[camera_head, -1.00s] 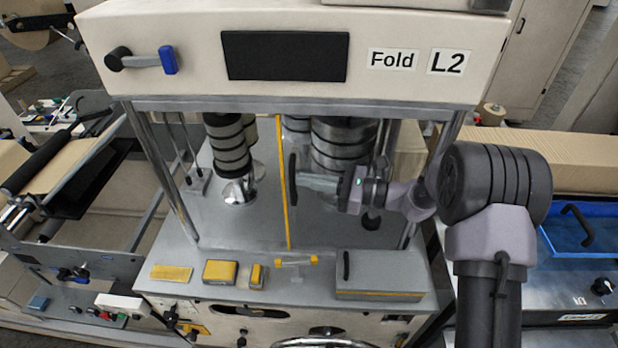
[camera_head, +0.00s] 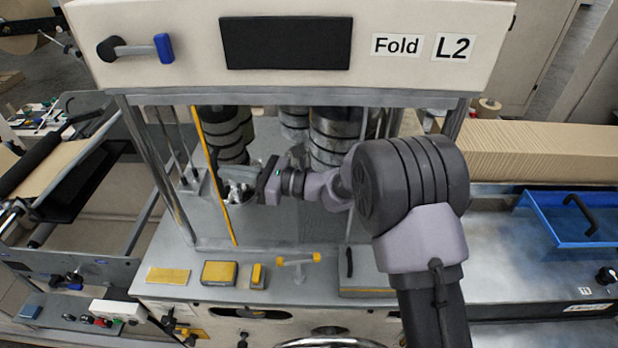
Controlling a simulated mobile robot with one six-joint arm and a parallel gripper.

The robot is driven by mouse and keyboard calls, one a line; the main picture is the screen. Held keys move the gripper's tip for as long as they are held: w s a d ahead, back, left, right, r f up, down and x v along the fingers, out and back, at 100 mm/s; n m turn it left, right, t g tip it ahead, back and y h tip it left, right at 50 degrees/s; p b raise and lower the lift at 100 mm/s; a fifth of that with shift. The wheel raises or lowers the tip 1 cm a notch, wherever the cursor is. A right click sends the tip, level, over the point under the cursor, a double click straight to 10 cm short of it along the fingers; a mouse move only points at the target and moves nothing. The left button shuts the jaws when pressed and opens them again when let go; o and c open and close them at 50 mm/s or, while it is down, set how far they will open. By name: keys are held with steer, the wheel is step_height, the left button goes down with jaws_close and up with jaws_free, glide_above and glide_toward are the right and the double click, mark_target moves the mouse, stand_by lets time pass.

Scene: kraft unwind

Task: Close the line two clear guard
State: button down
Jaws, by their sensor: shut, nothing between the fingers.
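The line two clear guard (camera_head: 205,140) is a see-through panel in the Fold L2 machine's opening. Its yellow edge strip stands near the left post, leaning slightly. A dark upright handle (camera_head: 214,165) is beside the strip. My gripper (camera_head: 228,178) reaches in from the right and points left, its fingertips close to the handle. It is shut and holds nothing. I cannot tell whether the fingers touch the handle. A gap remains between the yellow strip and the left post (camera_head: 160,165). The clear panel itself is hard to make out.
Dark banded rollers (camera_head: 230,130) stand behind the opening. Yellow blocks (camera_head: 219,272) and a yellow-topped T-shaped piece (camera_head: 298,260) lie on the front ledge. A blue tray (camera_head: 570,215) is at right. My arm covers the opening's right part.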

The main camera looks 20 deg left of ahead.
steer(key=s+a+b, duration=0.1)
steer(key=s+a, duration=0.2)
steer(key=a, duration=1)
steer(key=shift+r+b, duration=0.15)
steer(key=shift+b, duration=0.15)
steer(key=shift+s+r, duration=0.1)
